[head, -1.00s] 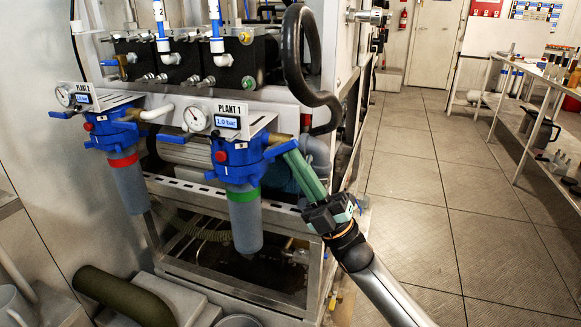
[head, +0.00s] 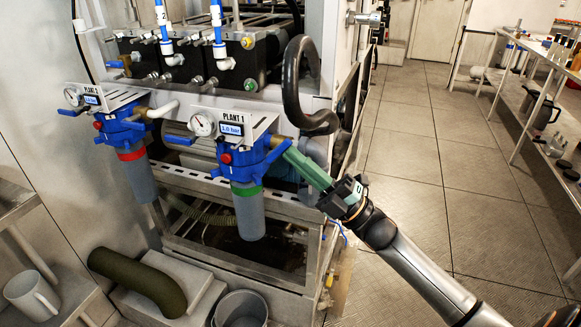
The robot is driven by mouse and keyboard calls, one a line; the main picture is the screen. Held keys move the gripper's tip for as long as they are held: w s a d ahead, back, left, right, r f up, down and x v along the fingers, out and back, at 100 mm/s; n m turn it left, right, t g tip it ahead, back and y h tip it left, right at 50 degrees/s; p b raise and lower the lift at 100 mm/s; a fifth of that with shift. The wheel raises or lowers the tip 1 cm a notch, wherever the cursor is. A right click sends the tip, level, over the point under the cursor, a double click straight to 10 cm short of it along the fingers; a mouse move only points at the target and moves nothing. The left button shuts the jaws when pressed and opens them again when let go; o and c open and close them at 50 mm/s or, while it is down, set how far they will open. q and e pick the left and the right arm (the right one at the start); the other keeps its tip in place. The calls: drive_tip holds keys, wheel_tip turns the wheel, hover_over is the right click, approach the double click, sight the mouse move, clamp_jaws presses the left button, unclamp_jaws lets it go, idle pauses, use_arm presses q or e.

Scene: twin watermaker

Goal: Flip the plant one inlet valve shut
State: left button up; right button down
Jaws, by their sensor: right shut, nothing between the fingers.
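The plant one filter unit has a blue head (head: 243,160), a green ring and a grey bowl (head: 248,214). Its label plate (head: 246,118) reads PLANT 1, beside a round gauge (head: 202,123) and a small display. A blue lever (head: 277,150) shows at the right side of the head, partly hidden by my fingers. My right gripper (head: 287,152) comes in from the lower right with green fingers shut and empty. Its tips are at or very near the lever; I cannot tell whether they touch. My left gripper is out of view.
The plant two filter (head: 130,155) with a red ring stands to the left. A thick black hose (head: 291,90) hangs just above my right gripper. A grey bucket (head: 241,308) and a mug (head: 32,296) are below. Open floor (head: 410,150) lies to the right.

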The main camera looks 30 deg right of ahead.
use_arm(q)
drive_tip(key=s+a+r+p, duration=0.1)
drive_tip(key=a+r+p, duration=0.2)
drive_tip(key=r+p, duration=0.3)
drive_tip(key=p, duration=0.3)
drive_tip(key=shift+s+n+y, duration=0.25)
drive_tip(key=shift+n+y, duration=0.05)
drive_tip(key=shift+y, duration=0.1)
use_arm(e)
drive_tip(key=g+h, duration=0.1)
drive_tip(key=r+g+h, duration=0.2)
drive_tip(key=shift+w+a+g, duration=0.3)
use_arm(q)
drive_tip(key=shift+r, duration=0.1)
